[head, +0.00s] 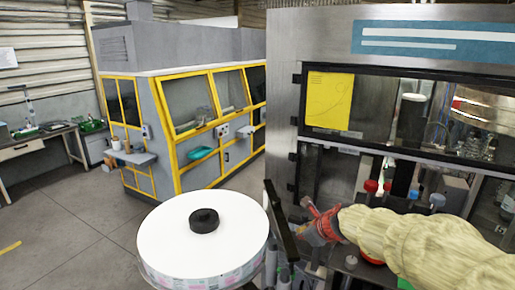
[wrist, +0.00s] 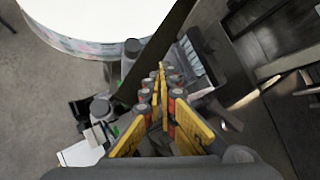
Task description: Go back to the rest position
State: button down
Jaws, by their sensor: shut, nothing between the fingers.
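My gripper (head: 311,210) shows in the head view at the end of my cream-sleeved arm, in front of the steel machine (head: 285,80). It is to the right of the large white reel (head: 165,225) and apart from it in the picture. In the wrist view the yellow fingers of my gripper (wrist: 161,72) come together at the tips, with nothing seen between them. The reel also shows in the wrist view, at the upper left (wrist: 90,15). It lies flat with a black hub (head: 204,220) on top.
A dark upright plate (head: 280,222) stands between the reel and my gripper. Red and blue knobs (head: 370,186) are beyond my arm. A yellow-framed grey enclosure (head: 168,125) and a workbench (head: 38,140) stand behind. The floor at left (head: 60,225) is clear.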

jog(key=s+d+f+n+g+h+b, duration=0.1)
jog(key=s+f+n+b, duration=0.5)
jog(key=s+n, duration=0.3)
jog(key=s+d+f+n+g+b, duration=0.1)
jog(key=s+f+n+b, duration=0.6)
jog(key=s, duration=0.7)
jog(key=s+d+f+n+h+b, duration=0.1)
jog(key=s+f+n+b, duration=0.5)
jog(key=s+n, duration=0.5)
jog(key=shift+s+d+f+n+g+h+b, duration=0.15)
jog(key=shift+s+f+n+g+h+b, duration=0.2)
jog(key=shift+s+b, duration=0.4)
